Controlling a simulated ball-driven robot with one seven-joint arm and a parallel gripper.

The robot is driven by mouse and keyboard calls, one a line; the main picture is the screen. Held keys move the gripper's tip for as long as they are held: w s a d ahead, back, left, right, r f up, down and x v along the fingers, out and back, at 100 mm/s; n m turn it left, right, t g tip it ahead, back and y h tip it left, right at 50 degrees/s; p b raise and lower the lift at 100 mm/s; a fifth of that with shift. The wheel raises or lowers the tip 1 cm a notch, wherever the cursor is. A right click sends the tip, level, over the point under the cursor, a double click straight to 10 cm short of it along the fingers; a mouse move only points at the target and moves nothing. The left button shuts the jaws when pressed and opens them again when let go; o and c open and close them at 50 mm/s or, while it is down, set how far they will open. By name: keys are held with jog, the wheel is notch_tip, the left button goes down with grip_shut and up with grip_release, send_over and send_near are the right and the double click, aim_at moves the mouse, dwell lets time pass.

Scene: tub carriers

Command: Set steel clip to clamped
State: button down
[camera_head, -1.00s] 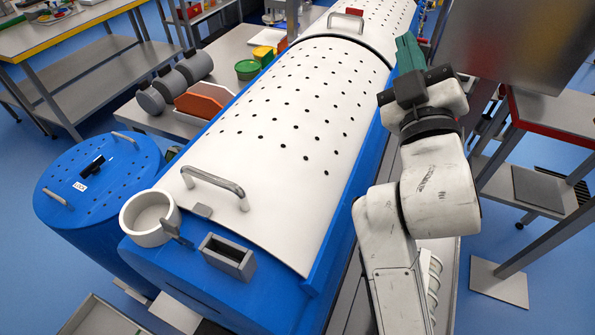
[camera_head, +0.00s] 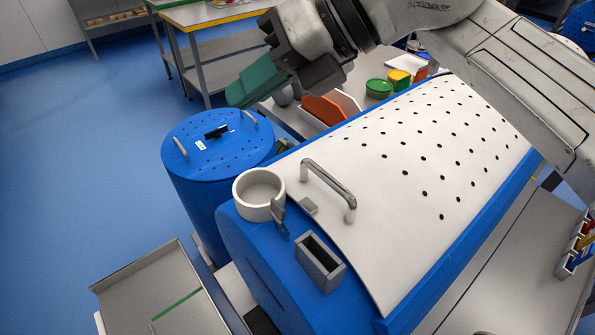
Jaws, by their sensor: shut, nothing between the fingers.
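A small grey metal clip (camera_head: 279,214) stands up beside the white round cup (camera_head: 258,194) on the near end of the large blue tub (camera_head: 268,262). It seems to be the steel clip; I cannot tell its exact setting. My gripper (camera_head: 240,97) has green fingers, shut and empty. It hangs at the upper left of the picture, above the round blue tub's far side and apart from the clip.
A grey open box (camera_head: 318,262) and a metal handle (camera_head: 328,185) stand close to the clip. The round blue tub (camera_head: 218,150) with a black-handled lid stands to the left. A grey tray (camera_head: 150,285) lies low at front left. The blue floor at left is clear.

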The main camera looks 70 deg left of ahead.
aim_at(281, 217)
jog(key=w+d+r+t+h, duration=0.1)
jog(key=w+d+t+h, duration=0.4)
jog(key=w+d, duration=0.1)
jog(key=shift+d+r+h, duration=0.15)
jog(key=shift+d+h, duration=0.25)
jog(key=shift+d, duration=0.25)
jog(key=shift+n, duration=0.3)
jog(key=p+x, duration=0.1)
jog(key=x, duration=0.9)
jog(key=shift+w, duration=0.15)
